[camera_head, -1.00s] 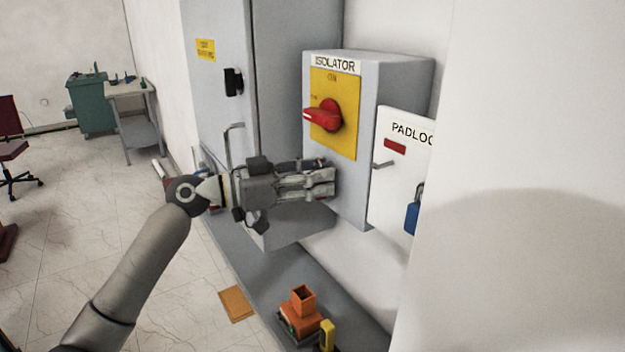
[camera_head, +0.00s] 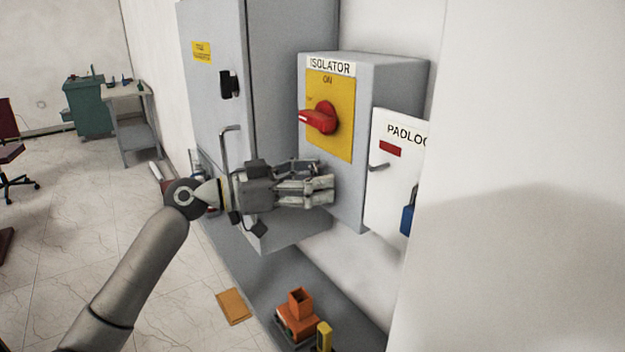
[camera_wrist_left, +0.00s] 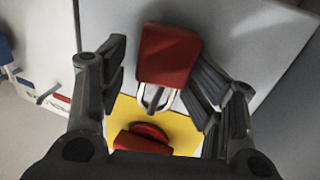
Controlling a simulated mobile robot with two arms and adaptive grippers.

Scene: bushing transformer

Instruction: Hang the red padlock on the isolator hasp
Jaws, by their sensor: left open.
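The red padlock (camera_wrist_left: 168,55) shows in the left wrist view, between the two fingers of my left gripper (camera_head: 328,188). The fingers are open, with gaps showing beside the padlock body. Its metal shackle (camera_wrist_left: 157,98) points toward the red isolator handle (camera_wrist_left: 142,139) and lies at the edge of the yellow plate. The shackle appears to be at the hasp, but I cannot tell for sure whether it is threaded through. In the head view my gripper hides the padlock and hasp, in front of the isolator box (camera_head: 348,205) below its yellow plate (camera_head: 338,145). My right gripper is out of view.
A white padlock board (camera_head: 388,190) with a peg and a blue padlock (camera_head: 408,211) is right of the isolator. A tall grey cabinet (camera_head: 215,110) with a handle stands left. Orange and yellow items (camera_head: 297,318) lie below. Open floor is at left.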

